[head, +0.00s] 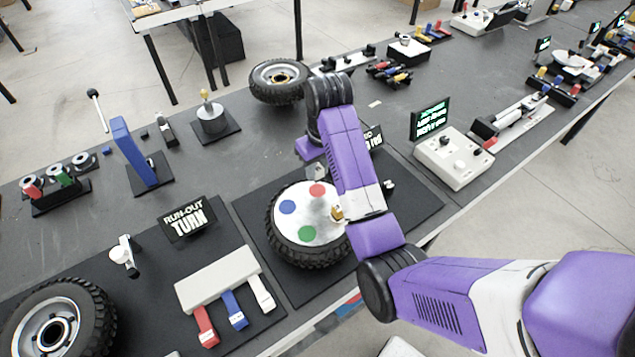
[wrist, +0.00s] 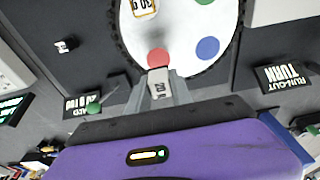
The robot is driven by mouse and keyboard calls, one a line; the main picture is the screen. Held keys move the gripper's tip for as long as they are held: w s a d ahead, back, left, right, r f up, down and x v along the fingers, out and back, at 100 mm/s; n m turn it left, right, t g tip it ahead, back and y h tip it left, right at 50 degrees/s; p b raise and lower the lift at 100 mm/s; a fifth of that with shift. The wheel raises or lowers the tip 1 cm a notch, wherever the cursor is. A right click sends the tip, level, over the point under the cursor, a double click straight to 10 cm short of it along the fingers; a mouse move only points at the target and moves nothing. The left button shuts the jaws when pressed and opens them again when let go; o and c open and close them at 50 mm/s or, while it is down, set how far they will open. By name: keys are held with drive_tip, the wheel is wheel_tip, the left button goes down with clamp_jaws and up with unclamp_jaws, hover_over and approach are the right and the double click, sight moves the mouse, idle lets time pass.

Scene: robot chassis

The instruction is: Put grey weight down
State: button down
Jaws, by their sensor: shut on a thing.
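My gripper (wrist: 160,90) is shut on a small grey weight (wrist: 157,76) with a dark printed label. The weight is at the near edge of a white disc (wrist: 190,45) in the wrist view, beside the red dot (wrist: 158,57). I cannot tell whether it touches the disc. In the head view the disc (head: 305,232) lies on a tyre (head: 275,245) and has red, blue and green dots. My arm hides the gripper's fingertips and the grey weight there. Another weight, labelled 30 g (wrist: 143,8), is on the disc.
A RUN-OUT TURN sign (head: 187,218) and a block with red, blue and white keys (head: 218,278) are left of the tyre. A second wheel (head: 278,80) lies behind. A white console (head: 452,158) stands to the right. Bare black mat (head: 262,198) shows around the tyre.

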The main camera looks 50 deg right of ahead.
sight(317, 191)
drive_tip(key=shift+f+p, duration=0.35)
drive_tip(key=shift+f, duration=2.35)
drive_tip(key=shift+f, duration=0.2)
drive_tip(key=c, duration=1.1)
unclamp_jaws()
drive_tip(key=shift+c, duration=0.2)
drive_tip(key=shift+r, duration=0.1)
